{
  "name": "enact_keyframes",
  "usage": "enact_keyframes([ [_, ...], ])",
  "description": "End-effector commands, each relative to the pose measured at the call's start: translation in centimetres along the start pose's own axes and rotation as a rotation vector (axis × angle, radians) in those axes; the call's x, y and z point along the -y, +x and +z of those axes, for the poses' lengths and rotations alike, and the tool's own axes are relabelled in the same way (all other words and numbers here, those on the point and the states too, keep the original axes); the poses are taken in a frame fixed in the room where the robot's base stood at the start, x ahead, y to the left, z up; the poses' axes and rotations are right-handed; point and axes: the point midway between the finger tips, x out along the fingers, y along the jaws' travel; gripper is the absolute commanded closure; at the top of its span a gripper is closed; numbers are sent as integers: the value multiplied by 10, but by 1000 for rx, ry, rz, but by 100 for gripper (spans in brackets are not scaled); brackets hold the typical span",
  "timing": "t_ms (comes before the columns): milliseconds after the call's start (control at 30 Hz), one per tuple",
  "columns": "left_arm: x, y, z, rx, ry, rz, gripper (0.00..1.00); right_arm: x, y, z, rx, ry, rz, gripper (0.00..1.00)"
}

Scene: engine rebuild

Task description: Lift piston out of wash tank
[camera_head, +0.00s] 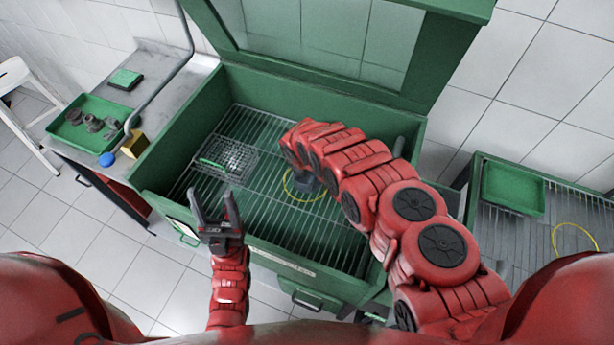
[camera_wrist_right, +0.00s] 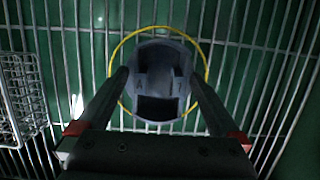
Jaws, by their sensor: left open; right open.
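The green wash tank (camera_head: 172,138) stands open with its lid raised and a wire rack across its inside. A grey piston (camera_head: 304,183) sits on the rack, partly hidden by my right arm. A thin yellow ring (camera_head: 290,193) lies around it. In the right wrist view the piston (camera_wrist_right: 160,78) is inside the yellow ring (camera_wrist_right: 204,62). My right gripper (camera_wrist_right: 159,80) is open, with one finger on each side of the piston; I cannot tell whether they touch it. My left gripper (camera_head: 213,205) is open and empty above the tank's front edge.
A wire basket (camera_head: 226,158) sits on the rack left of the piston. A side bench at left holds a green tray (camera_head: 84,122) of parts, a green block and a yellow block. At right, a rack table bears another green tray (camera_head: 512,187) and yellow ring (camera_head: 574,238).

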Motion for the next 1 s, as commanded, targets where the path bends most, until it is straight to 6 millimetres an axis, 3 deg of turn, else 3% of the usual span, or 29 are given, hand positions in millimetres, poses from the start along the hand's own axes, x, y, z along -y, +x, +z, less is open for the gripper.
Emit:
enact_keyframes([
  [133,0,0,0,0,0,0,41,0,0,0,0,0,0,2],
  [667,0,0,0,0,0,0,41,0,0,0,-1,0,0,97],
  [1000,0,0,0,0,0,0,41,0,0,0,-1,0,0,100],
])
